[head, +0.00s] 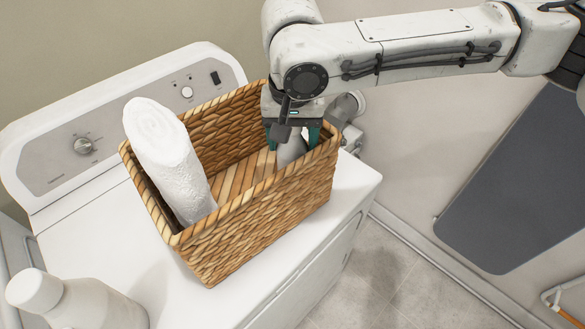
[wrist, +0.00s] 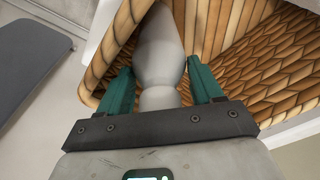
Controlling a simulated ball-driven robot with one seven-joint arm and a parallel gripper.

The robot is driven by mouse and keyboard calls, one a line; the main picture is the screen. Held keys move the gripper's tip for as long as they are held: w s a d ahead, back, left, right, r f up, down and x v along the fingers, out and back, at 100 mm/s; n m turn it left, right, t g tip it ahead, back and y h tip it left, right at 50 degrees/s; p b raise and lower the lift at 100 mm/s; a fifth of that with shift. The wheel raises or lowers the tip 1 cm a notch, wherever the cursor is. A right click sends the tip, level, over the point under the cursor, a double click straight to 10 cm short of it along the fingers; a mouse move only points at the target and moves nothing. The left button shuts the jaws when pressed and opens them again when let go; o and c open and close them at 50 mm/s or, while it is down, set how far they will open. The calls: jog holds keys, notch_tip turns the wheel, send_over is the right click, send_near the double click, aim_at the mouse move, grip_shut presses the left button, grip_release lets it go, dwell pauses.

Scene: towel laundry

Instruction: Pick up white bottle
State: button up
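A pale grey-white bottle (head: 292,150) is inside the wicker basket (head: 262,222) at its right end. My gripper (head: 292,138) reaches down into the basket over it. In the wrist view the same bottle (wrist: 160,55) lies between my two green fingers (wrist: 160,75), with its narrow neck towards the palm. Slim gaps show between the fingers and the bottle, so the gripper looks open around it. The bottle's base is hidden in the head view. A second white bottle (head: 82,303), with a rounded cap, stands outside the basket at the lower left.
A rolled white towel (head: 170,160) leans upright in the basket's left end. The basket stands on a white washing machine (head: 95,225). Its woven walls rise close around my gripper. A dark grey board (head: 525,180) is at the right; tiled floor lies below.

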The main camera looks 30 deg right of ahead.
grip_shut()
jog(key=shift+r, duration=0.1)
dwell(0.3)
